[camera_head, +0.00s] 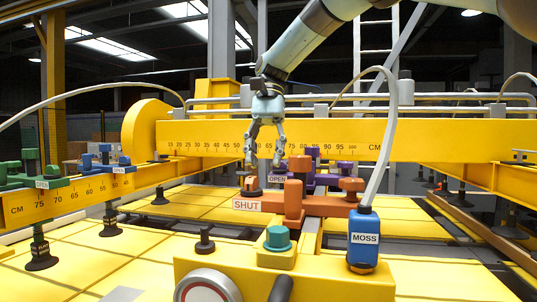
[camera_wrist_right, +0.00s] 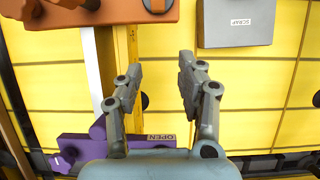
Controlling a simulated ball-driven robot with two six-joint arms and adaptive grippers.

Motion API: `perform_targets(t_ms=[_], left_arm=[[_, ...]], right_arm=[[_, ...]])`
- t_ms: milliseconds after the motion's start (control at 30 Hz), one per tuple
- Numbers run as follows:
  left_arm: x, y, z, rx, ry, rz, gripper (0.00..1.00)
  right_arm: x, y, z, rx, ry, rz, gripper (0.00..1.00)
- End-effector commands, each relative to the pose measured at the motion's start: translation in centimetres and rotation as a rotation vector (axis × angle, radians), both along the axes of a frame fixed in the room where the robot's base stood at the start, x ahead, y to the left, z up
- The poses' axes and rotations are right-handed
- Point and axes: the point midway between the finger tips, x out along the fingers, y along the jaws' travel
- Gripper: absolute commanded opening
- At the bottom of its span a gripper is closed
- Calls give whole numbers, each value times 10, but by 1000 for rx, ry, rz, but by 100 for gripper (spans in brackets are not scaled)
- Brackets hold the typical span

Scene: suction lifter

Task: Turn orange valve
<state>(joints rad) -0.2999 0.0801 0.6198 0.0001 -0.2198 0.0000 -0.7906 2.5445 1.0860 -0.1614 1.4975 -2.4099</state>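The orange valve (camera_head: 325,204) is on the yellow lifter frame in the middle of the head view, with an upright orange handle (camera_head: 294,197). A SHUT label (camera_head: 247,205) is at its left end. In the right wrist view part of the orange valve (camera_wrist_right: 100,14) shows at the top edge. My right gripper (camera_head: 264,163) hangs from above, fingers pointing down, near the left end of the valve. It is open; the right wrist view shows nothing between its fingertips (camera_wrist_right: 160,70). Contact with the valve cannot be told from the head view. My left gripper is not in view.
A purple valve (camera_head: 327,178) with an OPEN label is just behind the orange one. A blue MOSS box (camera_head: 364,240) with a hose stands at front right. Green (camera_head: 30,172) and blue (camera_head: 105,160) valves are at left. A grey SCRAP plate (camera_wrist_right: 236,23) lies below the gripper.

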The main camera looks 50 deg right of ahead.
Motion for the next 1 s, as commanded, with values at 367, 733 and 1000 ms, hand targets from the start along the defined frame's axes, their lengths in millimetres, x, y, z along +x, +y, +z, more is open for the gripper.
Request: perform_targets(t_ms=[367, 733, 1000], left_arm=[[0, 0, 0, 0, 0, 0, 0], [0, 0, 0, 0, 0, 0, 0], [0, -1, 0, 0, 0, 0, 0]], right_arm=[[20, -36, 0, -1, 0, 0, 38], [21, -39, 0, 1, -1, 1, 38], [21, -39, 0, 0, -2, 1, 38]])
